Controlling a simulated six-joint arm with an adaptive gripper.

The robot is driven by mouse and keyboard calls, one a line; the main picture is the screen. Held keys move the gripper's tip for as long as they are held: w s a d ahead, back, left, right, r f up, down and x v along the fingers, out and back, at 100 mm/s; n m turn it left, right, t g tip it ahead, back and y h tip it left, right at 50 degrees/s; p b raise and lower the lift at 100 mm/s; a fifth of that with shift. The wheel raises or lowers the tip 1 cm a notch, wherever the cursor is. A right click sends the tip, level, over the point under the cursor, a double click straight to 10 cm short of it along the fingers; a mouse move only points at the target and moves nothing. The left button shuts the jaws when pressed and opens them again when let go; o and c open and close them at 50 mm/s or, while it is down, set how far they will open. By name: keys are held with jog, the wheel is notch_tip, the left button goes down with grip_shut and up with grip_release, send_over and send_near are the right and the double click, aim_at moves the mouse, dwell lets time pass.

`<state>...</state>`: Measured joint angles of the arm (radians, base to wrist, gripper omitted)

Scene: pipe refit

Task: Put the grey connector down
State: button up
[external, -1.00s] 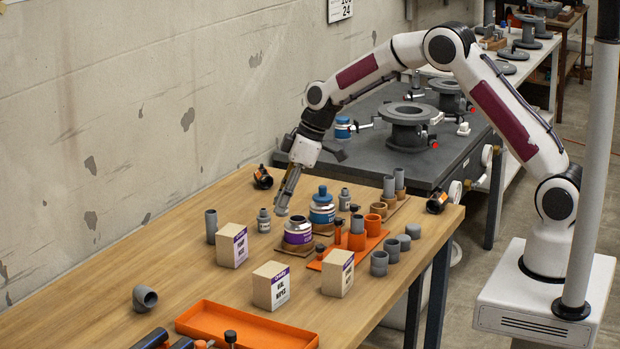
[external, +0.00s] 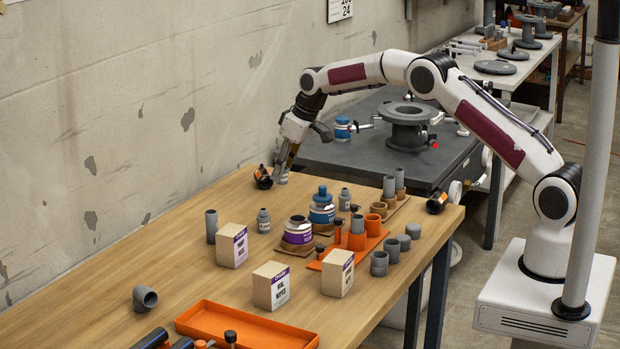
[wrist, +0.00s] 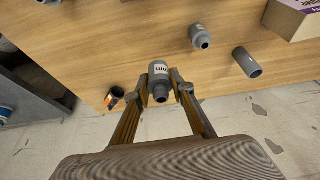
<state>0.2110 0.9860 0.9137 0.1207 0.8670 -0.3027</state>
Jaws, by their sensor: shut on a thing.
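My gripper (external: 284,172) is shut on a grey connector (wrist: 159,82) with a white label. In the wrist view the connector sits between the two fingertips (wrist: 160,90), its narrow end toward the camera. In the external view the connector (external: 281,179) shows only as a small grey piece at the fingertips, at the far end of the wooden table (external: 180,262). I cannot tell whether it touches the tabletop.
A black and orange fitting (external: 263,178) lies just left of my gripper. Another labelled grey connector (external: 263,221) and a grey pipe (external: 211,227) stand nearer. A purple-labelled pot (external: 298,231) and blue-labelled pot (external: 322,207) stand right. Bare wood lies between.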

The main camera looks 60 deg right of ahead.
jog(key=shift+w+d, duration=0.15)
jog(key=shift+d, duration=0.4)
jog(key=shift+f, duration=0.1)
jog(key=shift+f, duration=2.4)
jog(key=shift+f, duration=2.5)
jog(key=shift+f, duration=0.15)
jog(key=o, duration=1.1)
